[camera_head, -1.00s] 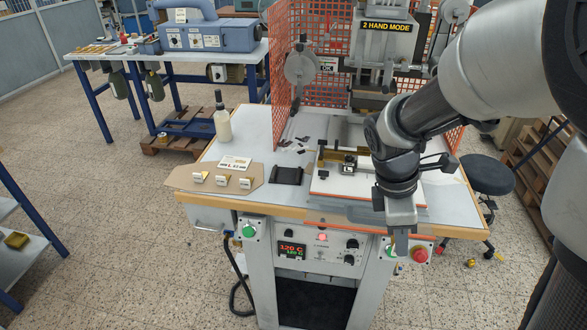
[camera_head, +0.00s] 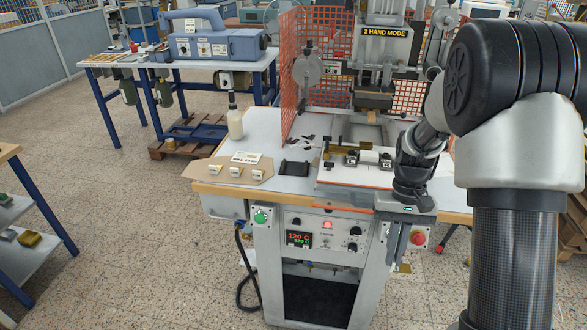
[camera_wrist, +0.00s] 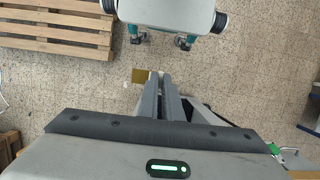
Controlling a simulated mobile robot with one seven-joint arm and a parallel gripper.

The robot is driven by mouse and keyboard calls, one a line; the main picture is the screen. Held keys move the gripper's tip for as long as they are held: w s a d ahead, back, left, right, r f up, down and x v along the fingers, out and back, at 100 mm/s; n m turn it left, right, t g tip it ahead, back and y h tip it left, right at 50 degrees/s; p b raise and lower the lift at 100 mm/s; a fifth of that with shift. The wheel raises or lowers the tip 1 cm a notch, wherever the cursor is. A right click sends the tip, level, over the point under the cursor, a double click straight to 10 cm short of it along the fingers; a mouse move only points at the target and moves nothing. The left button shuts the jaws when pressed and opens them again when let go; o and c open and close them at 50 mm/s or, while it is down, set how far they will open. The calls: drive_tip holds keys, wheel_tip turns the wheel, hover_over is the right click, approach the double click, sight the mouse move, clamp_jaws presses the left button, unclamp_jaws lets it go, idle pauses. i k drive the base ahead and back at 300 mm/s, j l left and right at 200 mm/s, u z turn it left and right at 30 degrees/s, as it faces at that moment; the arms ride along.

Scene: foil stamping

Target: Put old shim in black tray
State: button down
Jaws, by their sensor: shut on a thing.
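My gripper (camera_head: 394,247) points down in front of the bench's right front edge, by the red button. It is shut on a small thin gold piece, which I take for the old shim (camera_head: 405,268). In the wrist view the shim (camera_wrist: 140,75) shows at the left of the fingertips (camera_wrist: 165,82), clear of the bench and over the floor. The black tray (camera_head: 296,168) lies on the bench, left of the press's white plate, and looks empty. My gripper is to the right of the tray and nearer to the camera.
The press (camera_head: 388,45) stands behind the white plate (camera_head: 345,178), which bears clamps. An orange mesh guard (camera_head: 292,70) rises behind the tray. Left of the tray are a board (camera_head: 228,182) with labelled blocks and a bottle (camera_head: 235,124). Dark scraps (camera_head: 309,140) lie behind the tray.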

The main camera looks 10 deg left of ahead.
sight(295, 168)
drive_tip(key=i+j, duration=0.1)
drive_tip(key=j, duration=0.35)
drive_tip(key=i+j, duration=0.1)
drive_tip(key=j, duration=0.3)
drive_tip(key=i+j, duration=0.1)
drive_tip(key=j, duration=0.35)
drive_tip(key=i+j, duration=0.1)
drive_tip(key=j, duration=0.3)
